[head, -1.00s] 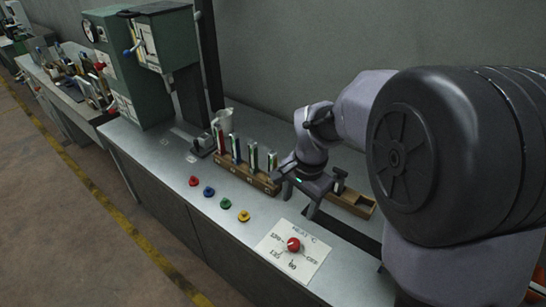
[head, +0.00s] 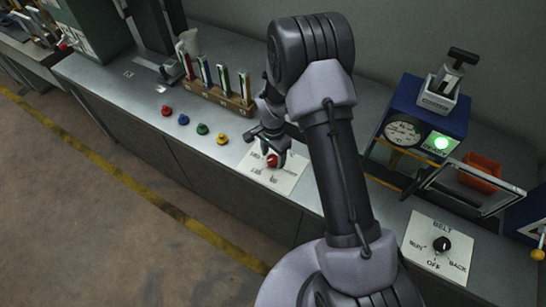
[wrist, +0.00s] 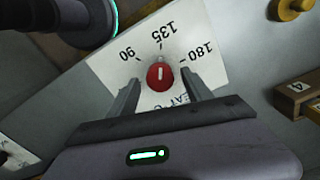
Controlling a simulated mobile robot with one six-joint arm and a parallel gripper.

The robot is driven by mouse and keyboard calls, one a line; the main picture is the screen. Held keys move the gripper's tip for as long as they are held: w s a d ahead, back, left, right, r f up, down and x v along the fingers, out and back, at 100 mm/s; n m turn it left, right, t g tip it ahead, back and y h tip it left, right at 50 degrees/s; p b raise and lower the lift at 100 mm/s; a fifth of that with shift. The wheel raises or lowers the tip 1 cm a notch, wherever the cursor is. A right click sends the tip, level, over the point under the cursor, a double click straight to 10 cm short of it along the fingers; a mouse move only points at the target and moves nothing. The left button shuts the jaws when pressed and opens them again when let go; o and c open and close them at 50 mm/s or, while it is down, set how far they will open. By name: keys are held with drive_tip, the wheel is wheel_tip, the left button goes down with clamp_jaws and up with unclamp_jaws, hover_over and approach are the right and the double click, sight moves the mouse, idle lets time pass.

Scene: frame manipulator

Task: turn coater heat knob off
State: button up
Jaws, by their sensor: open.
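The red heat knob (wrist: 160,77) sits on a white plate (wrist: 222,50) marked 90, 135 and 180 in the wrist view. Its white line stands upright in that picture, toward 135. The OFF mark is hidden there. In the head view the knob (head: 272,161) and plate (head: 287,181) are on the bench front, under my gripper (head: 272,150). My gripper (wrist: 160,79) is open. Its two fingers straddle the knob on the left and right, with small gaps visible. Finger height relative to the knob is hard to tell.
Several coloured buttons (head: 202,129) line the bench left of the plate. A wooden rack (head: 225,98) of tubes stands behind. Right of my arm are a blue machine with a gauge (head: 403,131) and a green light, and a black belt knob (head: 442,244) on another plate.

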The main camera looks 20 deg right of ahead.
drive_tip(key=shift+f, duration=0.25)
clamp_jaws()
